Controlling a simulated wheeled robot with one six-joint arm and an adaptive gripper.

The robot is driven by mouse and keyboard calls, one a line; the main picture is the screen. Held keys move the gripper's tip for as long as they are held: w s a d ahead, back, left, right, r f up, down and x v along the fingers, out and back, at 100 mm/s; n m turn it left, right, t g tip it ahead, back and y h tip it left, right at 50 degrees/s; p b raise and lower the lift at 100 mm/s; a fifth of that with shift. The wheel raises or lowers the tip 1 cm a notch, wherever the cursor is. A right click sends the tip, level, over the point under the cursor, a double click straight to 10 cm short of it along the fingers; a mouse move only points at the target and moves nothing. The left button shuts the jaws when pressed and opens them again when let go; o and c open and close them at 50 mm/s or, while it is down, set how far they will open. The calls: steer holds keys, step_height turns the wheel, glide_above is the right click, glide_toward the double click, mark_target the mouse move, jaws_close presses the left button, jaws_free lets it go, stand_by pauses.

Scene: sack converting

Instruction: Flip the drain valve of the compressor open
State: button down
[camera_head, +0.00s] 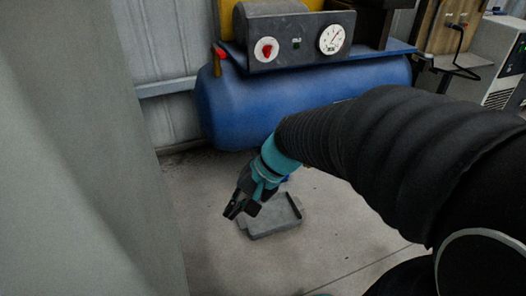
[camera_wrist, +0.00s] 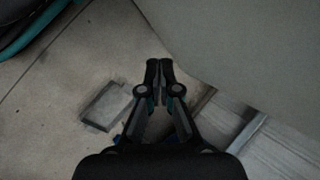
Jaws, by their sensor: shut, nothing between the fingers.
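The compressor is a blue horizontal tank (camera_head: 300,95) at the top middle of the head view, with a grey control panel (camera_head: 298,40) on top. The panel carries a red knob (camera_head: 266,50) and a round gauge (camera_head: 332,39). A red-handled brass fitting (camera_head: 218,55) is at the tank's upper left end. I cannot make out a drain valve for certain; my arm covers the tank's lower right. My gripper (camera_head: 231,212) is low in front of the tank, above the floor, near a grey tray. In the wrist view my gripper (camera_wrist: 158,64) is shut and empty.
The shallow grey tray (camera_head: 270,232) lies on the concrete floor; it shows left of my gripper in the wrist view (camera_wrist: 104,107). A large grey surface (camera_head: 80,150) fills the left side. A corrugated wall (camera_head: 165,40) stands behind. The floor below the tray is clear.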

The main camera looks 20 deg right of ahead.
steer(key=w+d+f+m+t+y+p, duration=0.1)
steer(key=w+d+f+m+t+y, duration=0.15)
steer(key=w+m, duration=0.35)
steer(key=w+d+f+m+t+y+p, duration=0.1)
steer(key=w+d+f+m+t, duration=0.2)
steer(key=w, duration=0.5)
steer(key=w+d+f+m+t+y+p, duration=0.1)
steer(key=w+d+f+m+t+y, duration=0.15)
steer(key=w+f+m, duration=0.35)
steer(key=d+f+m+t+h+p, duration=0.1)
steer(key=d+f+m+t+h, duration=0.3)
steer(key=d+f+m+h, duration=0.8)
steer(key=d+f+m, duration=0.2)
steer(key=d+f, duration=0.4)
steer(key=f, duration=0.3)
steer(key=shift+d+m+t+p, duration=0.3)
steer(key=shift+d+t+p, duration=0.1)
steer(key=shift+w, duration=0.15)
